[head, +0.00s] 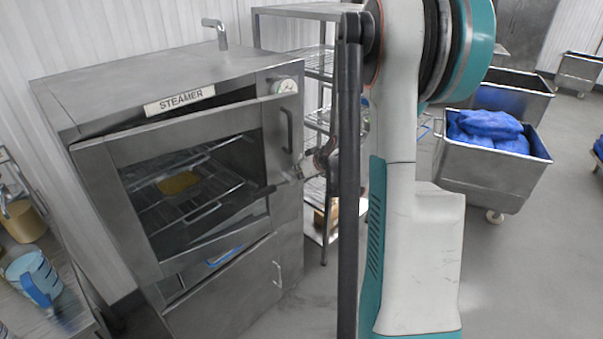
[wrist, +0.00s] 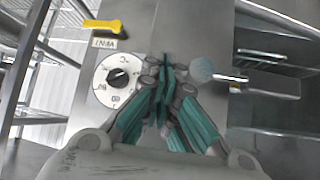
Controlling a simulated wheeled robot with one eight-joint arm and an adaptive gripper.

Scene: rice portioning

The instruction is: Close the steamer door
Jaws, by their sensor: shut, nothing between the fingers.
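The steamer (head: 120,82) stands at the left of the head view, with a name label (head: 180,100) on its upper front. Its windowed door (head: 112,190) stands slightly ajar, with a dark gap along its top. Racks and a yellow item (head: 180,182) show through the window. In the wrist view my gripper's closed fingers (wrist: 164,72) are in front of the steel front, between a round dial (wrist: 117,80) and a metal bar (wrist: 238,80).
A wire shelf rack (head: 318,65) stands right behind the steamer. Steel carts, one with blue bags (head: 490,125), stand at the right. A counter with a blue-and-white jug (head: 35,277) is at the lower left. A yellow vent lever (wrist: 102,27) sits above the dial.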

